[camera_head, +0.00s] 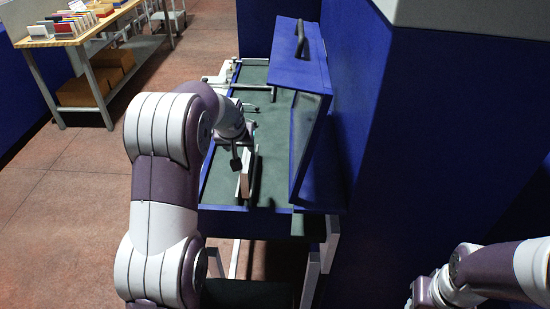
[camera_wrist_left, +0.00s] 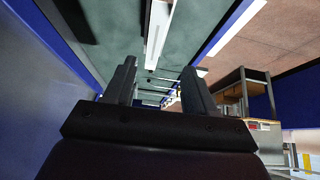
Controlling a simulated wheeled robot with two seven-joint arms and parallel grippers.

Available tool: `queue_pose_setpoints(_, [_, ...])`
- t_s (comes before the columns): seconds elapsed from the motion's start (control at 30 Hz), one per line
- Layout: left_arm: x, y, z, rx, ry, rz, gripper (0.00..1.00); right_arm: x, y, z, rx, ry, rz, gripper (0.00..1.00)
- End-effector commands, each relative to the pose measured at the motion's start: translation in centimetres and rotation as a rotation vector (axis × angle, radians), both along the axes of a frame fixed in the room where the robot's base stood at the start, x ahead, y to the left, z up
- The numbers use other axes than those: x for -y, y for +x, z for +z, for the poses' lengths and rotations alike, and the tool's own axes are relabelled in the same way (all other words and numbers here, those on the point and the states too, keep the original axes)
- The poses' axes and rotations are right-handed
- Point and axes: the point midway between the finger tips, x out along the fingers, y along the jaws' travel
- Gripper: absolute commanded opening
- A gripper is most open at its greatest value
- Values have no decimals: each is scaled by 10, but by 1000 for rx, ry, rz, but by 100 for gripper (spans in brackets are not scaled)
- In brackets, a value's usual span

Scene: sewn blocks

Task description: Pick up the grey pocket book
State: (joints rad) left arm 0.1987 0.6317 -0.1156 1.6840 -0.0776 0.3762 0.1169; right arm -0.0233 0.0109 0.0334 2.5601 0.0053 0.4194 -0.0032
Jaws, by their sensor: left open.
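My left gripper (camera_head: 243,157) is over the green bed of a blue machine, partly hidden by its own wrist. In the left wrist view its two dark fingers (camera_wrist_left: 159,68) stand apart with nothing clearly held between them. A pale, narrow upright slab (camera_head: 246,174) stands close by the gripper; a white strip also shows beyond the fingers in the wrist view (camera_wrist_left: 158,32). I cannot tell whether this is the grey pocket book or a machine part. Several small books (camera_head: 75,24) stand on the far left table. My right arm shows at lower right; its fingers are not clear.
The blue machine has a green bed (camera_head: 225,166) and a raised blue hood (camera_head: 297,62) to the right of my gripper. A blue wall (camera_head: 440,150) stands further right. The wooden table (camera_head: 98,30) has brown boxes (camera_head: 85,91) beneath. The floor at left is clear.

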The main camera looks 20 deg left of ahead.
Motion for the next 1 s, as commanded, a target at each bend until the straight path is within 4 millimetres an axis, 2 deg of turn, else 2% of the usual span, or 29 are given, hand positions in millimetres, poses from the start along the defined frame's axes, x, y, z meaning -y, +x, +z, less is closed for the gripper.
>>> queue_pose_setpoints(0.07, [-3, 7, -7, 1, 0, 4, 55, 0, 0, 5, 0, 0, 0, 43])
queue_pose_setpoints(0.3, [-10, 35, -49, 3, 0, 3, 55, 0, 0, 21, 1, 0, 0, 43])
queue_pose_setpoints(0.47, [-12, 43, -65, 1, 0, 2, 55, 0, 0, 28, 0, 0, 0, 43])
queue_pose_setpoints(0.6, [-15, 55, -85, 0, 0, 1, 55, 0, 0, 46, 1, 0, 0, 43])
queue_pose_setpoints(0.7, [-17, 63, -99, 4, 1, 1, 55, 0, 0, 48, 1, 0, 0, 43])
queue_pose_setpoints(0.97, [-17, 67, -107, 4, 0, 2, 55, 0, 0, 47, 0, 0, 0, 43])
queue_pose_setpoints(1.0, [-17, 66, -107, 4, 0, 2, 49, 0, 0, 47, 0, 0, 0, 43])
